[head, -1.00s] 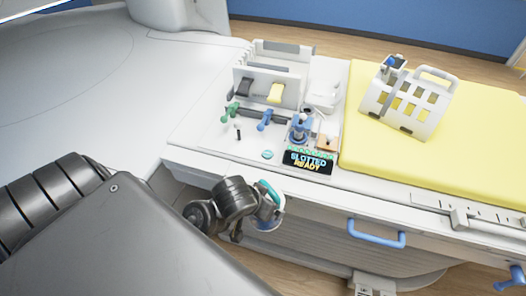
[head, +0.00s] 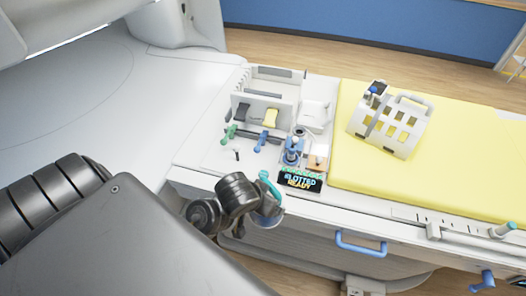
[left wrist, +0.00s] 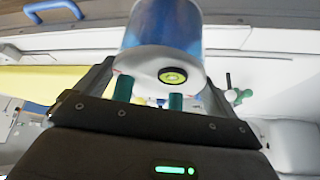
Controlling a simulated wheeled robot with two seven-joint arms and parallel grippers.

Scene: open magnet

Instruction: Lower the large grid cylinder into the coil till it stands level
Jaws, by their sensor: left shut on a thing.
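My left gripper (head: 264,196) is shut on the teal handle (head: 270,186) of a whitish cylinder (head: 268,217), held in front of the counter edge. In the left wrist view the gripper (left wrist: 148,92) has teal handle posts between its fingers. There the cylinder (left wrist: 160,30) has a blue band and a round yellow-green bubble level (left wrist: 172,76). A grid pattern is not clear. A white cage with windows, seemingly the coil (head: 392,125), sits on the yellow pad to the right, well apart from the gripper. My right gripper is not in view.
The yellow pad (head: 440,170) is mostly bare. A blue drawer handle (head: 361,245) juts out in front. A teal-topped white cylinder (head: 503,230) is at far right.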

